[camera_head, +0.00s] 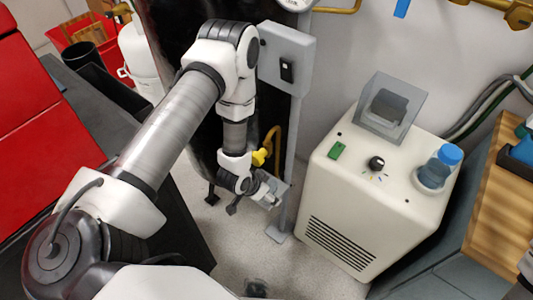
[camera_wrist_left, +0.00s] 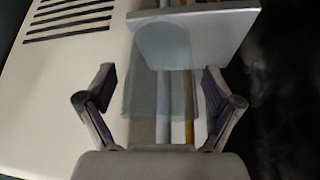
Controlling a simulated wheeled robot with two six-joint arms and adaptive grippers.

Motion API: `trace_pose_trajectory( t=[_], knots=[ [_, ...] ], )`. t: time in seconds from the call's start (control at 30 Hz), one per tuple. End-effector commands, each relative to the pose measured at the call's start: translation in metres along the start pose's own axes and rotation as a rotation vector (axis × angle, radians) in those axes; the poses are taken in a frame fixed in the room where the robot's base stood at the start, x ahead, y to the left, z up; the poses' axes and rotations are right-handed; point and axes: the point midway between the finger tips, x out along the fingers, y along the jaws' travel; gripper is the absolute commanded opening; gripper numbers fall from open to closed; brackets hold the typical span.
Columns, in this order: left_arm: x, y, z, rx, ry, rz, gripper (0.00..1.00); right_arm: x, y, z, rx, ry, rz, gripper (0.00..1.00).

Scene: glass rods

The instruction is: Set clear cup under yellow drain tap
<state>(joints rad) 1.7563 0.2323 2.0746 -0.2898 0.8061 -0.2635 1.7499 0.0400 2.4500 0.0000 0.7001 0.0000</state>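The clear cup (camera_wrist_left: 160,65) shows as a translucent grey-blue shape in the left wrist view, in front of a flat grey plate (camera_wrist_left: 222,30). My left gripper (camera_wrist_left: 158,88) has its two fingers spread on either side of the cup, with gaps visible beside it. In the head view my left gripper (camera_head: 269,194) is low beside the grey post, at the small plate. The yellow drain tap (camera_head: 260,157) is just above my left wrist in the picture. The cup is hard to make out there. My right gripper is not in view.
A cream machine (camera_head: 335,205) with a knob, a clear-lidded top and a blue-capped bottle (camera_head: 437,168) stands at right. A grey post (camera_head: 292,160) with a switch box (camera_head: 286,58) rises beside my left gripper. A dark tank stands behind my arm.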

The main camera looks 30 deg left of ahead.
Motion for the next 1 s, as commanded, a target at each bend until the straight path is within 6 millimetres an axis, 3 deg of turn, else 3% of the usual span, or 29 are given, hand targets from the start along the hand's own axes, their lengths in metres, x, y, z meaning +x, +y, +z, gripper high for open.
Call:
trace_pose_trajectory(
  t=[0.27,0.6,0.8,0.87,1.0],
  knots=[
    [-0.01,0.0,-0.003,-0.002,0.001,0.0,0.91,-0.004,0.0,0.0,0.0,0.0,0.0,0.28],
    [-0.093,0.0,-0.004,-0.006,0.002,0.0,0.91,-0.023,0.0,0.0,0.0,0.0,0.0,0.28],
    [-0.12,0.001,-0.001,-0.005,-0.005,0.001,0.91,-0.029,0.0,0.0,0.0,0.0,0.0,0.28],
    [-0.121,0.009,0.01,-0.021,-0.045,0.008,0.91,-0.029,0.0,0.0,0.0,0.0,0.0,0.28],
    [-0.12,0.05,0.077,-0.155,-0.296,0.005,0.91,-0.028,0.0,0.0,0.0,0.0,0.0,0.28]
  ],
)
